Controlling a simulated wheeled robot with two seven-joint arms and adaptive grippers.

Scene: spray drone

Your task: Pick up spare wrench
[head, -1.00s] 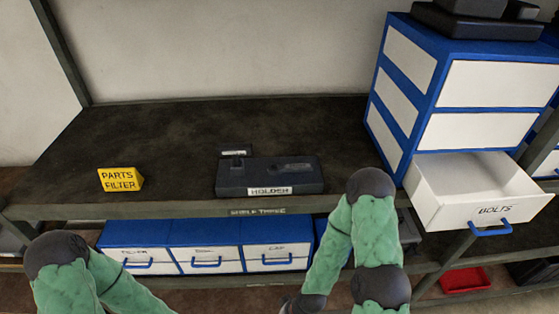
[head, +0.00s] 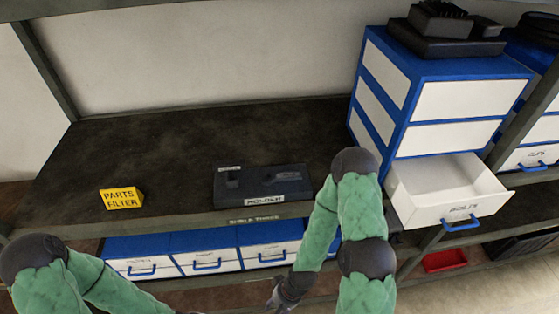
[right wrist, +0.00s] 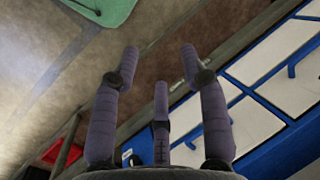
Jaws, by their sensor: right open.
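I cannot make out a wrench in either view. A dark holder block (head: 262,187) with a white label lies on the shelf top, with a low dark shape on its upper face that I cannot identify. My right gripper (head: 280,296) is low at the bottom edge of the head view, in front of the shelf and below the holder. In the right wrist view my right gripper (right wrist: 160,62) has its fingers spread, with nothing between them. My left arm enters at the lower left; its gripper is outside the picture.
A yellow parts filter box (head: 121,198) sits left on the shelf top (head: 150,150). A blue-and-white cabinet stands right, its bolts drawer (head: 462,212) pulled out. Blue-and-white bins (head: 205,246) line the lower shelf. A red tray (head: 445,261) lies lower right.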

